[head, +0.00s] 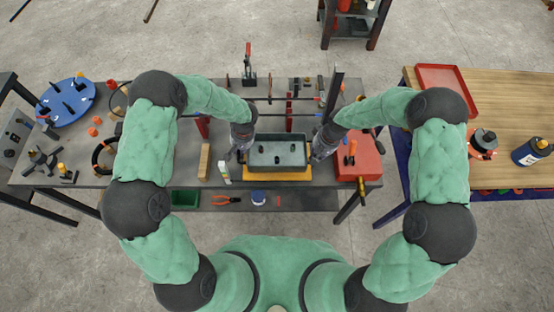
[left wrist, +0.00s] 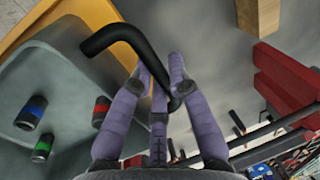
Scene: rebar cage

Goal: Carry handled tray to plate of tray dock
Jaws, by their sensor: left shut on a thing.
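The handled tray (head: 277,165) is a grey open box in the middle of the table, with a few small dark items inside. In the left wrist view the grey tray (left wrist: 70,75) holds small cylinders banded blue, red and green. Its bent black handle (left wrist: 118,33) runs between the purple fingers of my left gripper (left wrist: 163,85), which is shut on it. My left gripper (head: 242,154) is at the tray's left end. My right gripper (head: 318,154) is at the right end; its fingertips are unclear. A yellow plate (head: 276,176) shows under the tray's front edge; I cannot tell whether they touch.
A wooden block (head: 204,161) and a white bottle (head: 223,172) stand left of the tray. A red box (head: 359,163) is close on the right. Red posts and rebar rods (head: 289,112) stand behind. A blue round board (head: 66,101) is far left.

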